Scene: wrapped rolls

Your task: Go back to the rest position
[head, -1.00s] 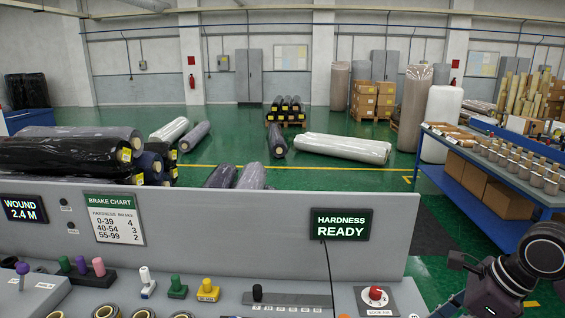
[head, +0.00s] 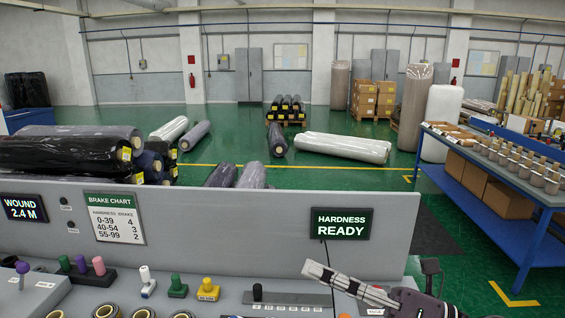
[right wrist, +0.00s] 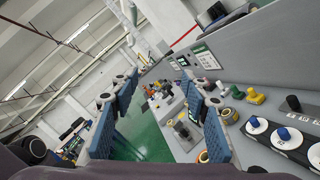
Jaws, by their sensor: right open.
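My right gripper (head: 350,285) shows at the lower right of the head view, in front of the grey console panel (head: 270,215) and over the console's right end. One finger points up and to the left, below the HARDNESS READY display (head: 341,223). In the right wrist view the two blue-padded fingers of this gripper (right wrist: 163,85) stand well apart with nothing held between them. The gripper covers most of the red knob's plate on the console. My left gripper is not in view.
Coloured knobs (head: 177,288) and dark rings (head: 108,311) sit on the console's front. A brake chart (head: 114,218) and a WOUND display (head: 24,208) are on the panel. A blue-framed table (head: 545,200) with several small items stands right. Wrapped rolls (head: 343,148) lie on the green floor beyond.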

